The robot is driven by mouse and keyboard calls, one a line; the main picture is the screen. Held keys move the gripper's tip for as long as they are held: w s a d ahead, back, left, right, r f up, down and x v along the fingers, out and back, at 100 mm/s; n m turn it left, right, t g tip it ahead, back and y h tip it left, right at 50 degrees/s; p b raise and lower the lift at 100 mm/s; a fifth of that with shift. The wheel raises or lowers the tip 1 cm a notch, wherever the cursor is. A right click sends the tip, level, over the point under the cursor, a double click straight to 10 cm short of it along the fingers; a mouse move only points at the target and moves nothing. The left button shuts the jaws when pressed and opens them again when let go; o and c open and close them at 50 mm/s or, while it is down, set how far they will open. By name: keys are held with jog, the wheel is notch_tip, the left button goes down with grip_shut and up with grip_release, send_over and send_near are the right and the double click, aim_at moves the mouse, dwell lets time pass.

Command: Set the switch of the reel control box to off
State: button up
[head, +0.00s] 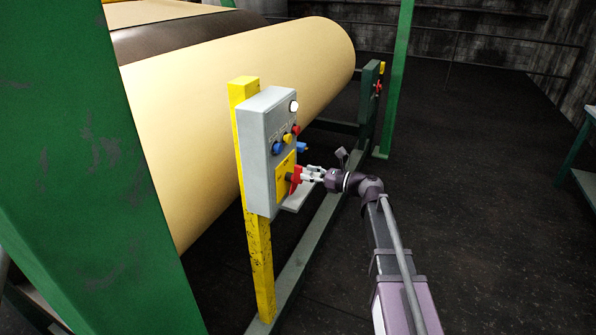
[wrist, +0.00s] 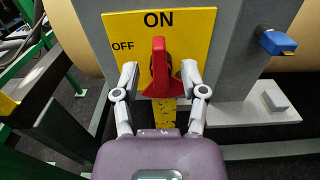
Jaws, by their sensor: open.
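The grey reel control box (head: 255,165) is mounted on a yellow post. Its red rotary switch (wrist: 159,68) sits on a yellow plate (wrist: 190,28) marked ON at the top and OFF at the upper left. In the wrist view the switch handle stands upright, its narrow end toward ON. The switch also shows in the head view (head: 296,179), partly beside my gripper. My gripper (wrist: 160,78) is open, with one finger on each side of the red handle. I cannot tell whether either finger touches it.
Blue, yellow and red buttons (head: 286,138) and a white lamp (head: 294,106) are on the box above the switch. A blue knob (wrist: 278,42) juts from the right side. A grey ledge (wrist: 245,112) lies below right. A large cream roll (head: 200,110) is behind; dark floor is free at right.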

aim_at(302, 171)
jog(key=shift+x, duration=1.85)
grip_shut()
